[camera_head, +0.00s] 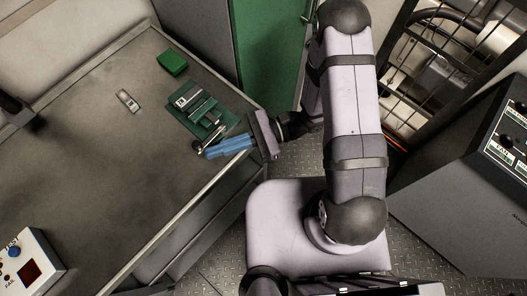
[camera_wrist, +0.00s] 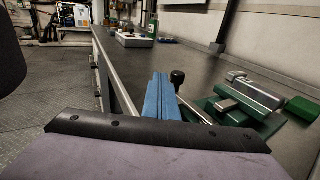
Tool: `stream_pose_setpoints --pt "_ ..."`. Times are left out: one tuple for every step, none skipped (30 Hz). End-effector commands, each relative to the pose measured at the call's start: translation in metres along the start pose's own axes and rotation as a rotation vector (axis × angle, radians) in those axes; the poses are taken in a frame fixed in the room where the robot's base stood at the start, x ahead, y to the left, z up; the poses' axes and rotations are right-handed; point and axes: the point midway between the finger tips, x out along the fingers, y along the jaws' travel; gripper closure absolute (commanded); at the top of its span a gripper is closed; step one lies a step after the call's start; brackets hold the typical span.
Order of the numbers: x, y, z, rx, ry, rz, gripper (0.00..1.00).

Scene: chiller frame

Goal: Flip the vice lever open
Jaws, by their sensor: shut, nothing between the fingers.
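The green vice (camera_head: 200,110) sits on the table near its right edge, with a grey metal jaw block on top. It also shows in the wrist view (camera_wrist: 240,112). Its lever (camera_head: 200,144) is a metal rod at the vice's near side; in the wrist view the lever's black knob (camera_wrist: 178,77) stands up just right of my fingers. My gripper (camera_head: 208,153), with blue fingers, is shut and empty beside the lever; the fingers also show in the wrist view (camera_wrist: 160,98). I cannot tell whether the fingers touch the lever.
A green block (camera_head: 172,63) and a small grey metal part (camera_head: 128,101) lie on the table (camera_head: 95,160) behind and left of the vice. A test box (camera_head: 30,265) stands at the lower left. The table's middle is clear.

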Motion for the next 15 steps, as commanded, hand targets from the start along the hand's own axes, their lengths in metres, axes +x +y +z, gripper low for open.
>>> stream_pose_setpoints --pt "-0.007 0.000 0.001 -0.001 -0.001 -0.011 1.00" --pt "-0.012 0.001 0.001 -0.002 -0.001 -0.014 1.00" --pt "-0.018 0.002 0.001 -0.003 -0.002 -0.018 1.00" --pt "-0.022 0.004 0.001 -0.004 -0.002 -0.020 1.00" --pt "-0.027 0.005 0.001 -0.005 -0.003 -0.024 1.00" --pt "-0.033 0.008 -0.001 -0.007 -0.002 -0.026 1.00" --pt "-0.037 0.011 -0.002 -0.008 -0.002 -0.026 1.00" --pt "-0.042 0.013 -0.003 -0.009 -0.001 -0.027 1.00" --pt "-0.048 0.017 -0.003 -0.009 -0.001 -0.027 1.00" --pt "-0.052 0.021 -0.003 -0.009 -0.001 -0.027 1.00" --pt "-0.057 0.023 -0.002 -0.009 -0.001 -0.028 1.00" --pt "-0.062 0.026 -0.002 -0.010 -0.001 -0.028 1.00" --pt "-0.067 0.029 -0.002 -0.010 -0.001 -0.028 1.00" --pt "-0.070 0.032 -0.002 -0.010 -0.001 -0.028 1.00" --pt "-0.076 0.035 -0.002 -0.011 -0.001 -0.028 1.00"
